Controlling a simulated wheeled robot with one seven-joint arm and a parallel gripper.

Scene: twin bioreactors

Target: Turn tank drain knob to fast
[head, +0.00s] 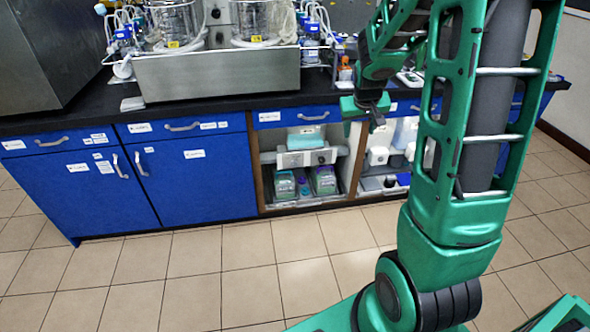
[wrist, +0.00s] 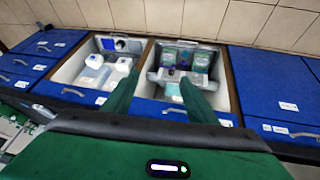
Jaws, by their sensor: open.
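Two glass bioreactor tanks (head: 177,22) (head: 262,20) stand on a steel base (head: 215,75) on the bench, cut off by the top edge of the head view. I cannot make out a drain knob or its fast mark in either view. My gripper (head: 368,108) is in front of the bench edge, right of the steel base, above the open shelves. In the wrist view my gripper (wrist: 160,92) has its two green fingers apart with nothing held between them. The wrist view looks down past the fingers at the open shelves, with no tank in sight.
Blue cabinets (head: 85,190) line the bench front. The open shelves hold green-labelled bottles (head: 324,180) and white containers; white jugs (wrist: 95,75) show in the wrist view. Small bottles (head: 345,72) stand beside the steel base. The tiled floor (head: 230,270) ahead is clear.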

